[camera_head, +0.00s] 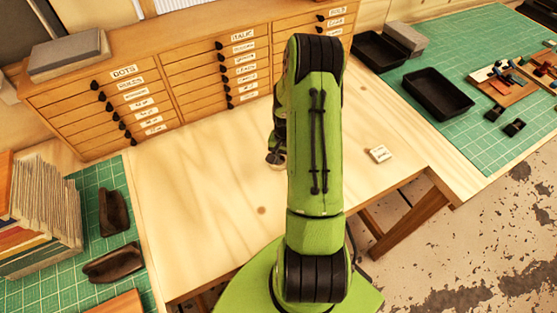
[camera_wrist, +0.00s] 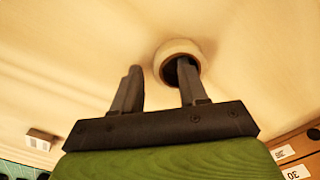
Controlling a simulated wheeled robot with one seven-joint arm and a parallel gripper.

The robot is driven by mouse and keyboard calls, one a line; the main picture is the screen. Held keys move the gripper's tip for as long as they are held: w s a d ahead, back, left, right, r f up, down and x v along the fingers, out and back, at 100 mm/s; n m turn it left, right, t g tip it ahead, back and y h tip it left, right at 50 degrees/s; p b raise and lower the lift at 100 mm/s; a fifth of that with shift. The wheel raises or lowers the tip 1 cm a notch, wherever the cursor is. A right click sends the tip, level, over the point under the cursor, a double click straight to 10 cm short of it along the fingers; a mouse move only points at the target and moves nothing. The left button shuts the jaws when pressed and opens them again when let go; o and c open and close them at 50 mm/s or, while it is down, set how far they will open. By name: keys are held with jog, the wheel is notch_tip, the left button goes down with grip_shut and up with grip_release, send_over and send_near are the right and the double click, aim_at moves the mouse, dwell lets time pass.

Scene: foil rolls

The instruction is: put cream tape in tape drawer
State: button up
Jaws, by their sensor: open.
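The cream tape (camera_wrist: 181,45) is a pale ring with a dark hole, on the wooden tabletop in the wrist view. My gripper (camera_wrist: 160,66) is open above the tabletop. Its right fingertip overlaps the ring's hole; its left finger is outside the ring, to the left. I cannot tell whether either finger touches the tape. In the head view my arm hides most of the gripper, and only a bit of the tape (camera_head: 277,166) shows beside it. The wooden drawer cabinet (camera_head: 190,93) stands behind with its visible drawers shut; I cannot read a tape label.
A small white labelled block (camera_head: 378,154) lies right of my arm. Black trays (camera_head: 438,94) and tools sit on the green mat at right. Books (camera_head: 35,215) and dark brown objects (camera_head: 114,262) are at left. The tabletop left of my arm is clear.

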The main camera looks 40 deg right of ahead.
jog(key=shift+f, duration=0.25)
grip_shut()
jog(key=shift+r, duration=0.1)
